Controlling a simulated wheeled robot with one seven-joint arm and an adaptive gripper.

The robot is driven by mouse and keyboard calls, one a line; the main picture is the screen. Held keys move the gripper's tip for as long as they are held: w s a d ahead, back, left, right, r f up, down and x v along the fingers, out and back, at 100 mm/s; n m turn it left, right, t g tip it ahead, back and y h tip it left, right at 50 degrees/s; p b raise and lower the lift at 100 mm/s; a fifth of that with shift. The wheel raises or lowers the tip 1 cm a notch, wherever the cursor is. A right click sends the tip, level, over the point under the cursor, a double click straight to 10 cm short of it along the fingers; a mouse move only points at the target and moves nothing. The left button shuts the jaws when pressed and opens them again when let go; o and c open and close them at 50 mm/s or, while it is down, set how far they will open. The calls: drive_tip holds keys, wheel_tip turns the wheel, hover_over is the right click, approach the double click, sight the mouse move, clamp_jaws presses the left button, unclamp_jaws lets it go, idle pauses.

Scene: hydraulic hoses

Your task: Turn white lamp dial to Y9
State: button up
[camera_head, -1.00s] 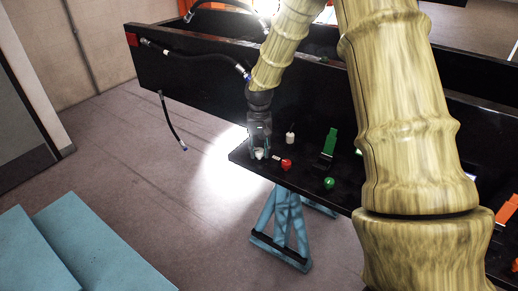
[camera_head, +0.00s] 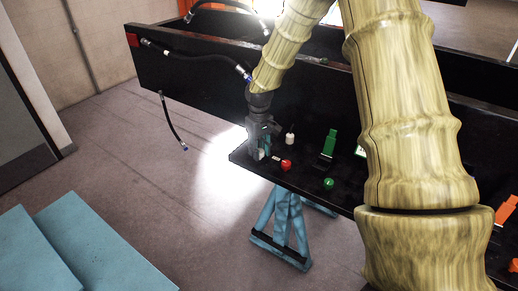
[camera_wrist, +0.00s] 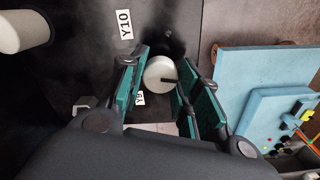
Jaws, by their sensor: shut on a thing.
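The white lamp dial (camera_wrist: 157,72) is a small round white knob in the wrist view, with a dark pointer line running from near its middle to the right. My gripper (camera_wrist: 164,68) is shut on the dial, with its green-padded fingers on either side. The label Y10 (camera_wrist: 124,24) lies above left of the dial. Another label (camera_wrist: 140,98), apparently Y9, lies just below left and is partly hidden by the left finger. In the head view my gripper (camera_head: 262,152) is at the left end of the black panel, mostly hiding the dial.
A white cylinder (camera_head: 290,138) stands behind right of my gripper and a red knob (camera_head: 286,165) sits close on its right. A green knob (camera_head: 328,183) and green lever (camera_head: 330,142) are further right. Black hoses hang on the beam behind.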

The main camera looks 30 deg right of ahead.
sight(260, 151)
drive_tip(key=shift+n, duration=1.1)
drive_tip(key=shift+d, duration=0.1)
drive_tip(key=o, duration=1.1)
drive_tip(key=shift+c, duration=0.2)
wheel_tip(260, 151, up, 12)
